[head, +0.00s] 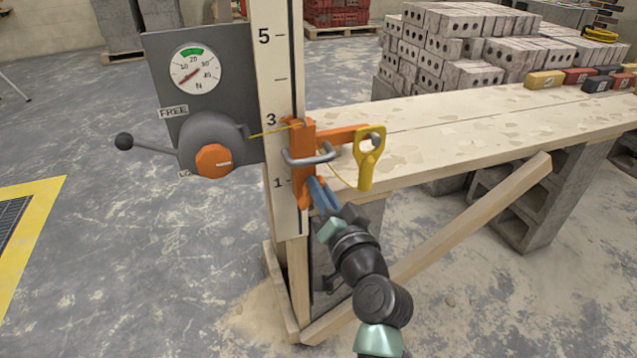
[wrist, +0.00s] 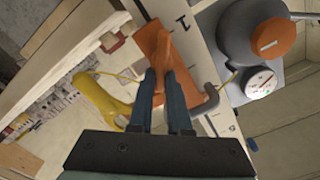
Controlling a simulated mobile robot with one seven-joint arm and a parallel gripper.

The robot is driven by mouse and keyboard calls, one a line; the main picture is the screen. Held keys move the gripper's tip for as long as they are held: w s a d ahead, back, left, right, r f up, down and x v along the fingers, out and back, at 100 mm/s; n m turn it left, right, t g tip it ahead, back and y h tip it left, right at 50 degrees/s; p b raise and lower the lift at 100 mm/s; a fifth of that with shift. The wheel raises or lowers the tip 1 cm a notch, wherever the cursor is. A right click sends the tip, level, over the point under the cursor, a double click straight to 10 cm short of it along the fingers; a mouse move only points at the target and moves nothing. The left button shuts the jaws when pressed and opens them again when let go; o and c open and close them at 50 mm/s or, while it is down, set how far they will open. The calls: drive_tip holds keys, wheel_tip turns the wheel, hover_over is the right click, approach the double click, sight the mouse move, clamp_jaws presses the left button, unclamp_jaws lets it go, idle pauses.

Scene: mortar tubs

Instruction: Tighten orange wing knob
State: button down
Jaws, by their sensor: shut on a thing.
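An orange sliding clamp (head: 302,145) sits on the upright white scale post (head: 272,60), with an orange arm reaching right to a yellow loop handle (head: 366,165). My gripper (head: 314,187) comes from below right to the clamp's lower part. In the wrist view, the blue-grey fingers of my gripper (wrist: 165,82) are shut on the orange wing knob (wrist: 161,62), in front of the clamp's orange body (wrist: 150,38). The fingers hide much of the knob, and its exact angle cannot be told. A bent grey metal bar (wrist: 207,100) passes close to the right finger.
Left of the post is a grey panel with a round dial (head: 195,68), a FREE label, a black-ball lever (head: 124,141) and a round orange knob (head: 214,161). A wooden plank bench (head: 460,120) runs right, with a diagonal brace (head: 470,220) below. A thin yellow cord joins panel and clamp.

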drive_tip(key=m+p, duration=0.2)
drive_tip(key=m, duration=0.3)
drive_tip(key=f+m+p, duration=0.1)
drive_tip(key=m+p, duration=0.1)
drive_tip(key=m, duration=0.3)
drive_tip(key=shift+f, duration=0.2)
drive_tip(key=shift+w, duration=0.1)
idle(0.4)
drive_tip(key=c, duration=0.9)
unclamp_jaws()
drive_tip(key=shift+o, duration=0.2)
drive_tip(key=shift+d+m, duration=0.15)
drive_tip(key=shift+m, duration=0.15)
drive_tip(key=p+v, duration=0.2)
drive_tip(key=v, duration=1.1)
